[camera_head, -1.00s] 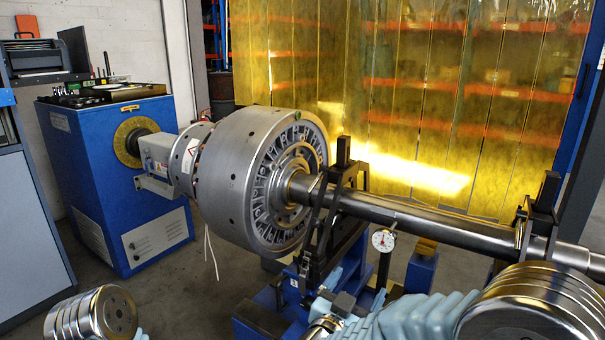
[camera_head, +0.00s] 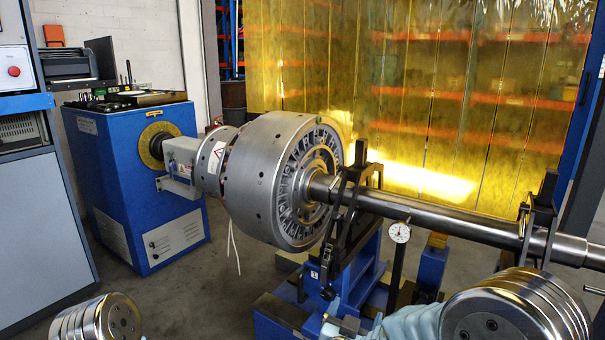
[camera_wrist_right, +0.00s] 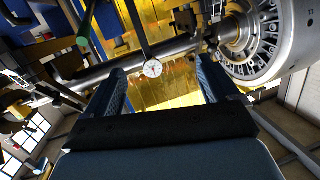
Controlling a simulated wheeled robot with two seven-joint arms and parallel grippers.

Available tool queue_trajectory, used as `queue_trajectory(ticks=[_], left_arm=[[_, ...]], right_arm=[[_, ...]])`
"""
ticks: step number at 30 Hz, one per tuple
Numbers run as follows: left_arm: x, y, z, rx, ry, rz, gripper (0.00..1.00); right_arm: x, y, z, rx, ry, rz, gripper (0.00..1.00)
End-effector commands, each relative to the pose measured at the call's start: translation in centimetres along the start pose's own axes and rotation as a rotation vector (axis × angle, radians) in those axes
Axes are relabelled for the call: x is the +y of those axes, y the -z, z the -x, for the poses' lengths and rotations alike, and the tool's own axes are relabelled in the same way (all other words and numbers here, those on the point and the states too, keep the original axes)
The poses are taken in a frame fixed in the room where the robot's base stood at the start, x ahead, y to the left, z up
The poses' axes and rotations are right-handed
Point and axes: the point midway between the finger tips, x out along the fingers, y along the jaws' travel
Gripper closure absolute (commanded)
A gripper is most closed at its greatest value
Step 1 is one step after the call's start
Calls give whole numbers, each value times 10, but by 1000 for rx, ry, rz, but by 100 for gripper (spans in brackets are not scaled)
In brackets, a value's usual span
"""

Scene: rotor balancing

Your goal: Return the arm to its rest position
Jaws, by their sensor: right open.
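My right gripper (camera_wrist_right: 160,68) shows in the right wrist view with its two dark fingers apart and nothing between them. Beyond the fingers are the shaft and a dial gauge (camera_wrist_right: 153,69). In the head view, my right arm (camera_head: 515,308) reaches in from the bottom right, and its front end is low at the bottom edge, partly cut off. My left arm (camera_head: 97,320) shows only as a silver joint at the bottom left; its gripper is out of view. The grey rotor (camera_head: 275,180) rests with its long shaft (camera_head: 440,217) on the stand.
A black bearing support (camera_head: 345,215) on a blue stand carries the shaft near the rotor. The dial gauge also shows in the head view (camera_head: 399,232). A blue drive cabinet (camera_head: 135,190) stands at the left, a grey cabinet (camera_head: 40,225) nearer. Yellow strip curtains (camera_head: 400,90) hang behind.

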Motion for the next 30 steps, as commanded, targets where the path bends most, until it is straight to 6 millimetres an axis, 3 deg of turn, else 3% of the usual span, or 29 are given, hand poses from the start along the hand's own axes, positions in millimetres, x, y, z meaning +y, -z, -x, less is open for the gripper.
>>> queue_trajectory(ticks=[5, 8, 11, 14, 15, 18, 21, 24, 30], left_arm=[[0, 0, 0, 0, 0, 0, 57], [0, 0, 0, 0, 0, 0, 57], [0, 0, 0, 0, 0, 0, 57], [0, 0, 0, 0, 0, 0, 57], [0, 0, 0, 0, 0, 0, 57], [0, 0, 0, 0, 0, 0, 57], [0, 0, 0, 0, 0, 0, 57], [0, 0, 0, 0, 0, 0, 57], [0, 0, 0, 0, 0, 0, 57]], right_arm=[[7, -60, -17, -159, 80, 39, 12], [14, -104, -21, -287, 133, 57, 12], [28, -161, -17, -463, 189, 75, 12], [52, -230, 5, -711, 248, 81, 12], [63, -258, 20, -823, 271, 78, 12], [88, -311, 65, -1082, 319, 62, 12], [107, -341, 108, -1281, 355, 43, 12], [118, -354, 137, -1406, 380, 31, 12], [123, -360, 154, -1474, 396, 27, 12]])
